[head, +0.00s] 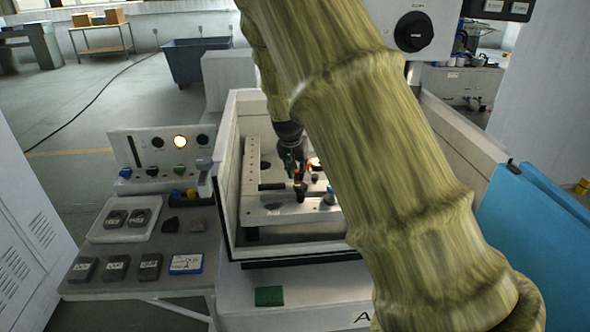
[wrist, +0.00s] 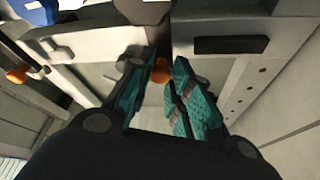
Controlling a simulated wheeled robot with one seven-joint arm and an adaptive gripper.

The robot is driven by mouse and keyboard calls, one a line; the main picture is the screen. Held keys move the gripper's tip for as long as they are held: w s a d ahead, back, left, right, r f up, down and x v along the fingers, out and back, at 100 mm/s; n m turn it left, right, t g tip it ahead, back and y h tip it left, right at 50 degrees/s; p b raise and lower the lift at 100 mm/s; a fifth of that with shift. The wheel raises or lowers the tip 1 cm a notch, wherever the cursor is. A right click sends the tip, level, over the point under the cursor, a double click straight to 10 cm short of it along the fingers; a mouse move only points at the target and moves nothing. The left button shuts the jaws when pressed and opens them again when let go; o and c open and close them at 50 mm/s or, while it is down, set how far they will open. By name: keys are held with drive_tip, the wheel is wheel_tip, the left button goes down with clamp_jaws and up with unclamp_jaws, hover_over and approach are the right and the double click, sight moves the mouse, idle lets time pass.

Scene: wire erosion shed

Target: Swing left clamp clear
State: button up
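My gripper (head: 294,168) reaches down into the machine's tank, over the pale work frame (head: 252,212). In the wrist view its two teal-padded fingers (wrist: 159,62) stand apart. A small orange knob (wrist: 160,72) shows in the gap between them, seemingly part of the left clamp; I cannot tell whether a finger touches it. A dark rounded part (wrist: 143,10) lies just beyond the fingertips. Another orange knob (wrist: 17,75) is at the left of the wrist view, with a blue part (wrist: 32,10) above it. The clamp arms are mostly hidden by the gripper.
The tank wall (head: 230,185) surrounds the frame closely. A dark bar (wrist: 231,45) lies on the frame beside the fingers. A side bench (head: 140,255) with a control panel (head: 125,150) is at left. My arm hides the tank's right part.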

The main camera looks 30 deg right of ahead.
drive_tip(key=o, duration=0.3)
drive_tip(key=shift+w+d+r, duration=0.15)
drive_tip(key=shift+d+r, duration=0.05)
drive_tip(key=shift+r, duration=0.05)
drive_tip(key=shift+o, duration=0.5)
drive_tip(key=shift+f, duration=0.15)
drive_tip(key=shift+a, duration=0.1)
drive_tip(key=v, duration=1.2)
drive_tip(key=shift+s, duration=0.2)
